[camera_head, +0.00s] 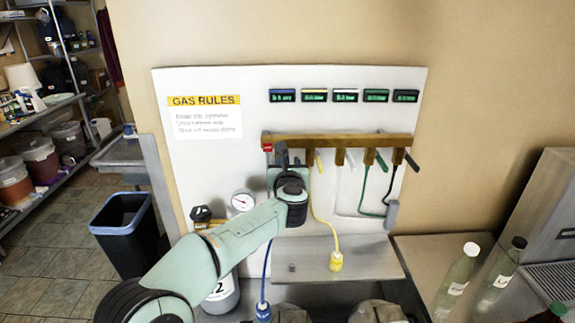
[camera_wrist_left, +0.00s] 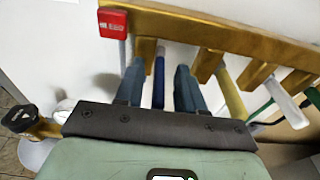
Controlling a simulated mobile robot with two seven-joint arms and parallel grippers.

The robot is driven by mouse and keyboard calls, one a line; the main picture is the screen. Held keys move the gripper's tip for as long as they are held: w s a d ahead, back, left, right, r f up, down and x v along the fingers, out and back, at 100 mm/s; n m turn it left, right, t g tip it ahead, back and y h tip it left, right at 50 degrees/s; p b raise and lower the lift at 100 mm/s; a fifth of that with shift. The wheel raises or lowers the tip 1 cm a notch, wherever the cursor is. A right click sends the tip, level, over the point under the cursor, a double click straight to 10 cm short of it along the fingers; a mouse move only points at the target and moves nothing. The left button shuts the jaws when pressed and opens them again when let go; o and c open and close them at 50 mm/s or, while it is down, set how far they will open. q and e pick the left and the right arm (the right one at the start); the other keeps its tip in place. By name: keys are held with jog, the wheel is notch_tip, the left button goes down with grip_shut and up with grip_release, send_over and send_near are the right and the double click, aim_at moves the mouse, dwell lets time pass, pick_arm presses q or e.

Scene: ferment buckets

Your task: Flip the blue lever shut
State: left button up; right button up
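The blue lever (camera_wrist_left: 158,82) hangs from the brass manifold bar (camera_wrist_left: 205,22) in the left wrist view. My left gripper (camera_wrist_left: 160,68) is open, with one finger on each side of the blue lever and a visible gap to each finger. In the head view, my left gripper (camera_head: 282,158) is at the left end of the manifold (camera_head: 337,141) and hides the blue lever.
Yellow (camera_head: 319,162), white (camera_head: 349,160), green (camera_head: 381,163) and black (camera_head: 412,162) levers lie to the right. A red block (camera_wrist_left: 113,22) sits at the manifold's left end. A pressure gauge (camera_head: 242,201) is at lower left. Glass bottles (camera_head: 457,282) stand at right.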

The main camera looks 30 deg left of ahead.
pick_arm(q)
jog(key=shift+s+d, duration=0.25)
jog(key=shift+s, duration=0.05)
jog(key=b+v, duration=0.3)
jog(key=v, duration=0.9)
jog(key=shift+s+b, duration=0.35)
pick_arm(e)
jog(key=s+f, duration=0.3)
jog(key=f, duration=0.2)
jog(key=shift+s, duration=0.35)
pick_arm(q)
jog(key=shift+d+r, duration=0.1)
